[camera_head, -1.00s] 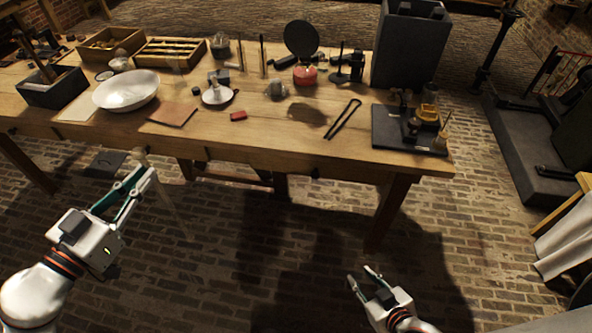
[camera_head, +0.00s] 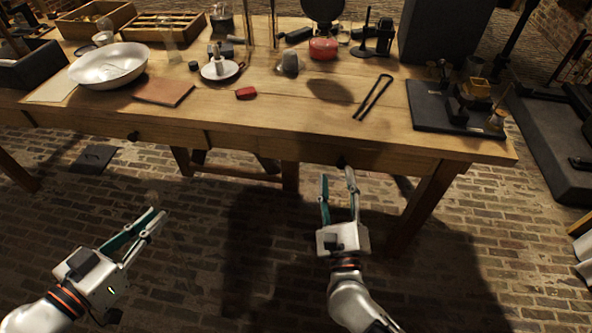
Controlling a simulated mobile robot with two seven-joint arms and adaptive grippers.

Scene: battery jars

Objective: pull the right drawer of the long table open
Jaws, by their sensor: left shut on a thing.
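The long wooden table (camera_head: 300,112) crosses the view. Its right drawer (camera_head: 285,147) looks shut, flush in the front edge. A small dark knob (camera_head: 340,161) sits on that drawer front. My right gripper (camera_head: 337,176) is open just below and in front of the knob, fingers pointing at the table. Whether the fingers touch the knob cannot be told. My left gripper (camera_head: 154,214) is left of it, in front of the table, shut on a small pale tan thing (camera_head: 152,198) at its fingertips, which is hard to make out.
Another dark knob (camera_head: 133,136) is on the table front at left. The brick floor in front is open.

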